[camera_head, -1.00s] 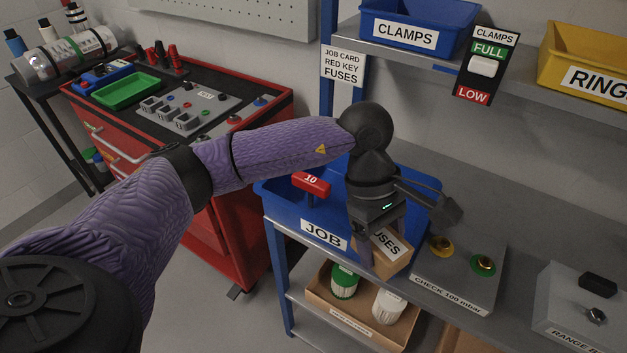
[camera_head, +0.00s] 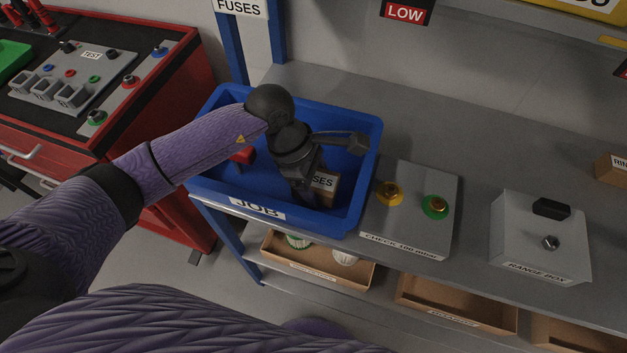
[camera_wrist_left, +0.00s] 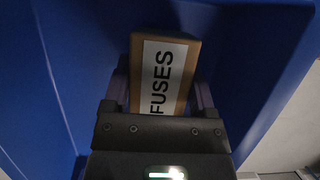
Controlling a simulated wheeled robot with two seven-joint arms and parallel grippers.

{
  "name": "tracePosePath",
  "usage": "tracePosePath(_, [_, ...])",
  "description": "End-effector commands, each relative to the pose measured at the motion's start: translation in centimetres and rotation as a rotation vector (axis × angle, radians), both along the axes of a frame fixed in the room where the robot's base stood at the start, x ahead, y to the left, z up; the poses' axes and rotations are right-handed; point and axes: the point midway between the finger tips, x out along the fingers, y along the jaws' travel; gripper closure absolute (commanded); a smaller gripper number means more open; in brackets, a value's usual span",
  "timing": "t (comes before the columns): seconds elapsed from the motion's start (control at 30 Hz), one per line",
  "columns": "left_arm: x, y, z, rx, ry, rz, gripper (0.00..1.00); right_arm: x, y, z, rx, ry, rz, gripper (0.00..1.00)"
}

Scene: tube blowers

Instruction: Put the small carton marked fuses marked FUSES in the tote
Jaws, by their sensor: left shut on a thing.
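The small brown carton (camera_head: 324,184) has a white FUSES label and is partly hidden by my gripper in the head view. In the left wrist view the carton (camera_wrist_left: 160,72) stands between both fingers. My left gripper (camera_head: 310,190) is shut on it and holds it inside the blue tote marked JOB (camera_head: 362,172). The tote's blue walls (camera_wrist_left: 70,60) surround the carton in the wrist view. Whether the carton touches the tote's floor I cannot tell. My right gripper is not in view.
A red key (camera_head: 243,156) lies in the tote's left part. Right of the tote are a grey check plate (camera_head: 412,228) with yellow and green fittings and a grey range box (camera_head: 540,240). Bench behind the tote is clear.

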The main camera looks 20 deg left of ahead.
Motion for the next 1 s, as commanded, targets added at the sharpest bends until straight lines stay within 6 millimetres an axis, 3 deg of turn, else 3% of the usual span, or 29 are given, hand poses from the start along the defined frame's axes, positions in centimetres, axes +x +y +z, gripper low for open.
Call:
tracePosePath(0.03, [0.0, 0.0, -1.0, 0.0, 0.003, 0.001, 0.89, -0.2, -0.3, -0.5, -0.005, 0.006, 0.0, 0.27])
tracePosePath(0.33, [0.0, 0.0, -1.2, 0.0, 0.0, -0.001, 0.89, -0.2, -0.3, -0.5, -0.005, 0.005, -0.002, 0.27])
tracePosePath(0.37, [0.0, 0.0, -1.2, 0.001, 0.0, -0.001, 0.25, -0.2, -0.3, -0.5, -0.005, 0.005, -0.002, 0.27])
tracePosePath(0.5, [0.0, 0.0, -1.1, 0.0, 0.0, -0.001, 0.0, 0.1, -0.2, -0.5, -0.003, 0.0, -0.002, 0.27])
tracePosePath(0.77, [0.0, 0.1, -0.3, 0.0, -0.002, 0.0, 0.0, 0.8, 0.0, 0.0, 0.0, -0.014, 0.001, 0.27])
tracePosePath(1.0, [0.1, 2.6, 5.7, 0.002, -0.005, 0.0, 0.0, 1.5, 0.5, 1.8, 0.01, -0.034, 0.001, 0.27])
